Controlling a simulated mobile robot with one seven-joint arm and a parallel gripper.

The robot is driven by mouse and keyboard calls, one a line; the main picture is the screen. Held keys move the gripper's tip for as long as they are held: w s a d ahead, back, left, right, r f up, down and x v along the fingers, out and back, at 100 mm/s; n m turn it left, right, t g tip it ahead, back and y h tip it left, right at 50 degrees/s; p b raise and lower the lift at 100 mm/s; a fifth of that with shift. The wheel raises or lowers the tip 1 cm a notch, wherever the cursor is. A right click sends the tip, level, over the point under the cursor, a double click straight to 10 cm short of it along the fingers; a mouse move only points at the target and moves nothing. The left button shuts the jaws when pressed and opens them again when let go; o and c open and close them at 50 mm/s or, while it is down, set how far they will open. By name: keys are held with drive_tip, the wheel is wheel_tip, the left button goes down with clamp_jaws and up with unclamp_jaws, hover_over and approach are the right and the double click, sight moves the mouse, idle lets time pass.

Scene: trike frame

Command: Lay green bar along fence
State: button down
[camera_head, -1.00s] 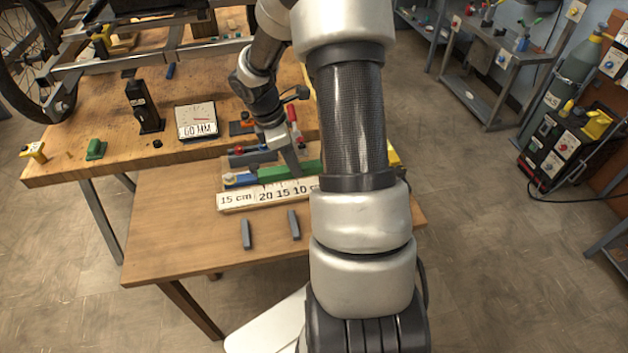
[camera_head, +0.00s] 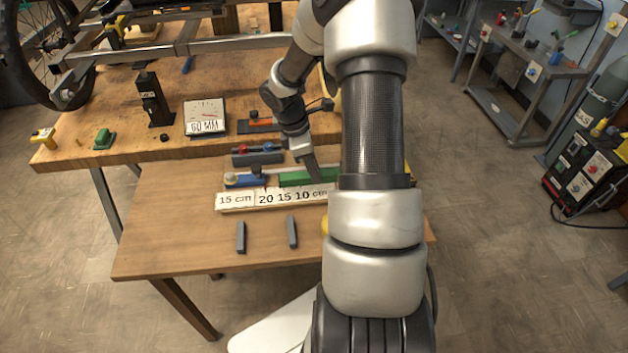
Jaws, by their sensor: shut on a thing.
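The green bar (camera_head: 300,179) lies lengthwise in the measuring jig on the low table, just behind the white scale strip (camera_head: 262,199) marked 15 cm, 20, 15, 10 cm. A pale fence strip (camera_head: 268,169) runs along the bar's far side; I cannot tell whether the bar touches it. A blue block (camera_head: 247,181) sits at the jig's left end, left of the bar. My gripper (camera_head: 312,174) points down at the bar, shut on it. The fingertips are small here, and my arm hides the bar's right end.
Two grey blocks (camera_head: 240,237) (camera_head: 292,231) lie on the low table's front area. A grey fixture with red and blue knobs (camera_head: 258,154) stands behind the jig. The higher wooden bench holds the 60 MM sign (camera_head: 205,117), a black post (camera_head: 152,100) and a green piece (camera_head: 103,139). The low table's left side is clear.

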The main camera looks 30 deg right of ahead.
sight(302, 175)
drive_tip(key=shift+f+b, duration=0.3)
drive_tip(key=shift+f, duration=1.5)
drive_tip(key=shift+f, duration=0.2)
drive_tip(key=c, duration=1.5)
unclamp_jaws()
drive_tip(key=shift+r, duration=0.1)
drive_tip(key=p+v, duration=0.2)
drive_tip(key=v, duration=1)
drive_tip(key=shift+r, duration=0.1)
